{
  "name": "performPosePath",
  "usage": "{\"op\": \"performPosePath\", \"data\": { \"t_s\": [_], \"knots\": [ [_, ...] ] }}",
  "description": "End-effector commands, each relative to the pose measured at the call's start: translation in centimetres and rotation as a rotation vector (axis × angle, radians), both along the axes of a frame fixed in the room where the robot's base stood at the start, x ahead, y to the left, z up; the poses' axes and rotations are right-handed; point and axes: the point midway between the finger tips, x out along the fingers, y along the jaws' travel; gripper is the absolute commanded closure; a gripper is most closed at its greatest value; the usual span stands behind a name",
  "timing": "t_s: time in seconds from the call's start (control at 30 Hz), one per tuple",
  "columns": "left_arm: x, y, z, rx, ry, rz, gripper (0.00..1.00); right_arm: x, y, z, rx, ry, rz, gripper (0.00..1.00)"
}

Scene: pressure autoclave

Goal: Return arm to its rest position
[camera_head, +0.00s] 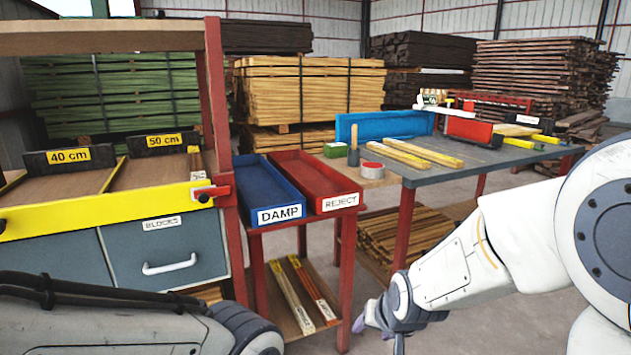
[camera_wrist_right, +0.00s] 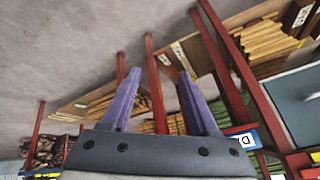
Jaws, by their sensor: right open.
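My right arm (camera_head: 465,265) reaches in from the right in the head view, in front of the tables. Its gripper (camera_head: 379,333) hangs low near the bottom of the view, in front of the red legs of the stand. In the right wrist view the two purple fingers (camera_wrist_right: 159,76) are apart with nothing between them, so it is open and empty. My left arm (camera_head: 120,325) crosses the bottom left corner in the head view. Its gripper is outside the view.
A blue DAMP tray (camera_head: 243,182) and a red REJECT tray (camera_head: 312,178) sit on a red-legged stand. A grey worktable (camera_head: 470,160) with yellow strips stands behind my right arm. A shelf with a grey drawer (camera_head: 165,252) is at left. Concrete floor (camera_wrist_right: 70,50) lies around the gripper.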

Motion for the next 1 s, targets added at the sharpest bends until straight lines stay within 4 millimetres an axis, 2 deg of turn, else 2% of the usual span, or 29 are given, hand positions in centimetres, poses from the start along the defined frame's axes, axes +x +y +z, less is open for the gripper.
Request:
{"op": "performPosePath", "data": {
  "t_s": [0.03, 0.2, 0.47, 0.77, 1.0],
  "knots": [
    [0.0, 0.0, 0.0, 0.0, 0.0, 0.0, 1.0, -1.3, -1.3, -0.5, -0.03, 0.036, 0.016, 0.39],
    [0.0, 0.0, 0.0, 0.0, 0.0, 0.0, 1.0, -5.2, -4.2, -1.9, -0.108, 0.147, 0.081, 0.39],
    [0.0, 0.0, 0.0, 0.0, 0.0, 0.0, 1.0, -10.3, -7.3, -3.2, -0.181, 0.288, 0.164, 0.39],
    [0.0, 0.0, 0.0, 0.0, 0.0, 0.0, 1.0, -12.6, -2.7, -1.7, -0.192, 0.317, 0.328, 0.39],
    [0.0, 0.0, 0.0, 0.0, 0.0, 0.0, 1.0, -15.6, 1.2, -0.3, -0.204, 0.345, 0.487, 0.39]
  ]
}}
